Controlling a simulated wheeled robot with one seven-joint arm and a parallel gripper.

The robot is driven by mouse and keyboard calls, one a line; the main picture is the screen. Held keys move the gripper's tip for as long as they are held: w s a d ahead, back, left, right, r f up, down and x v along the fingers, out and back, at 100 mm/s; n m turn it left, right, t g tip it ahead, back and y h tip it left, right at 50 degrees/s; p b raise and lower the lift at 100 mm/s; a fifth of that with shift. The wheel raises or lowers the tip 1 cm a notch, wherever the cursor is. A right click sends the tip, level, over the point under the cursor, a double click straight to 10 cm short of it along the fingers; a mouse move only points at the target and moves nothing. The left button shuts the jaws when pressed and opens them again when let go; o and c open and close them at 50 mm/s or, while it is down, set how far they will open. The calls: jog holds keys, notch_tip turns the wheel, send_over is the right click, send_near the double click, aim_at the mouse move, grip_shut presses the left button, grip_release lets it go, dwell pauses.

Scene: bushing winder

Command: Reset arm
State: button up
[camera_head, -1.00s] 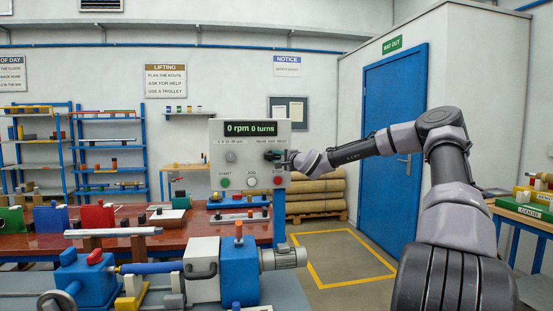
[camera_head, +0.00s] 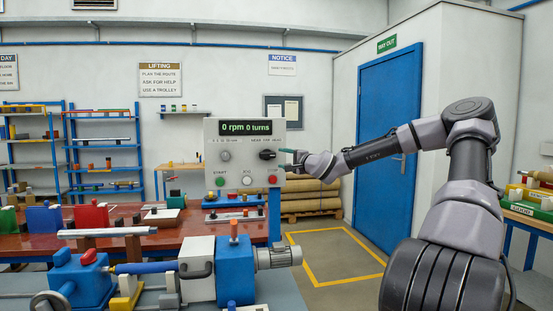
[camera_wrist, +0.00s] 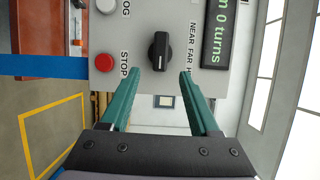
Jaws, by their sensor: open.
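My gripper (camera_head: 286,160) is at the right side of the grey control panel (camera_head: 213,151), with my arm reaching in from the right. In the wrist view my gripper (camera_wrist: 156,85) shows two teal fingers, open and empty. The black selector knob (camera_wrist: 160,52) lies ahead of the fingertips, in line with the gap between them and apart from them. The knob also shows in the head view (camera_head: 267,155). The red STOP button (camera_wrist: 104,63) is left of it in the wrist view. The display (camera_head: 245,128) reads 0 rpm 0 turns.
The winder with its blue housing (camera_head: 235,273) and motor (camera_head: 279,256) stands in the foreground. A red-brown bench (camera_head: 160,250) is behind it. A blue door (camera_head: 388,140) is right of the panel. The yellow-marked floor area (camera_head: 335,258) is clear.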

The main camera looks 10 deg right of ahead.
jog(key=shift+v, duration=1.05)
jog(key=s+a+f+n+g, duration=0.5)
jog(key=a+f, duration=0.3)
jog(key=s+f+n+g+h, duration=0.3)
jog(key=s, duration=0.4)
jog(key=s+d+r, duration=0.2)
jog(key=s+r, duration=0.3)
jog(key=s, duration=0.5)
jog(key=s+d+r+n+g+h, duration=0.1)
jog(key=s+d+r, duration=0.2)
jog(key=s+r, duration=0.3)
jog(key=s+d+r, duration=0.3)
jog(key=s+r, duration=0.2)
jog(key=s, duration=0.9)
jog(key=shift+s+r+g+h, duration=0.15)
jog(key=shift+s+g+h, duration=0.15)
jog(key=shift+s+h, duration=0.1)
